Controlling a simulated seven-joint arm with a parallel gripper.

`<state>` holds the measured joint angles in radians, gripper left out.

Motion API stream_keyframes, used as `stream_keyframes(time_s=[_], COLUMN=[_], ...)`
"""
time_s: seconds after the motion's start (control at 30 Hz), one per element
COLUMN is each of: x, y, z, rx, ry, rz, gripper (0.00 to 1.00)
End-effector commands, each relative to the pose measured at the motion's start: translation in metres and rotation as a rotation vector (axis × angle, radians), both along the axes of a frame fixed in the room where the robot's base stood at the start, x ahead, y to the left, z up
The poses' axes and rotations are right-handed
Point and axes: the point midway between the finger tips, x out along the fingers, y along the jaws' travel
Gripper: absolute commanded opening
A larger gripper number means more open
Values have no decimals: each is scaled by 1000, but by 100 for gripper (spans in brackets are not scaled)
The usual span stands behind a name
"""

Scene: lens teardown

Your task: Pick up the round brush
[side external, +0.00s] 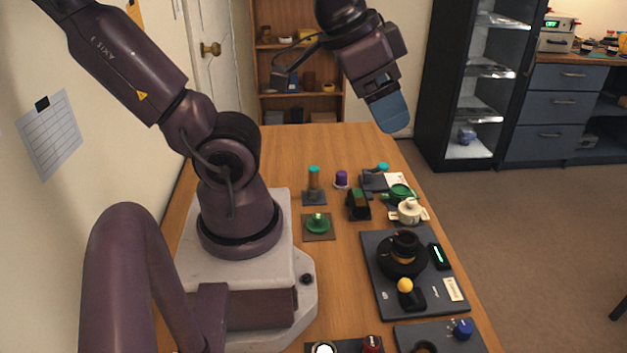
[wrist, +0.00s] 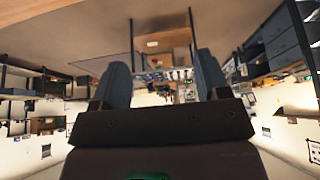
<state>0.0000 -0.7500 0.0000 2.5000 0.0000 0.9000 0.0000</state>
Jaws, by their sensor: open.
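My gripper (side external: 391,120) is raised high above the far end of the wooden table, with its blue fingers pointing down and slightly right. In the wrist view, the two fingers of my gripper (wrist: 161,62) stand wide apart with nothing between them. I cannot pick out the round brush for certain. A small upright brown piece with a teal top (side external: 314,178) on a dark pad could be it. A green round piece (side external: 317,222) sits on a brown square pad nearer the camera. My gripper is well above these and touches nothing.
A dark tray (side external: 375,303) holds a black round lens part (side external: 403,252) and a yellow-knobbed piece (side external: 405,287). A purple piece (side external: 342,179), a black block (side external: 358,205) and a white pot-like piece (side external: 408,211) stand nearby. The table's far end (side external: 300,143) is clear.

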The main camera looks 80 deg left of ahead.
Motion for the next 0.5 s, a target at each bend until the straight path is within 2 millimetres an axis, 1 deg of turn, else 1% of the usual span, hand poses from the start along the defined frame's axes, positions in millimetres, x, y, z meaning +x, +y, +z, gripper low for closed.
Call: stream_keyframes(time_s=[0.33,0.43,0.5], x=[1,4,7], y=[0,-1,-2], z=[-2,-14,-29], rx=[0,0,-1], ry=[10,70,146], rz=[-2,-7,-9], gripper=[57,57,57])
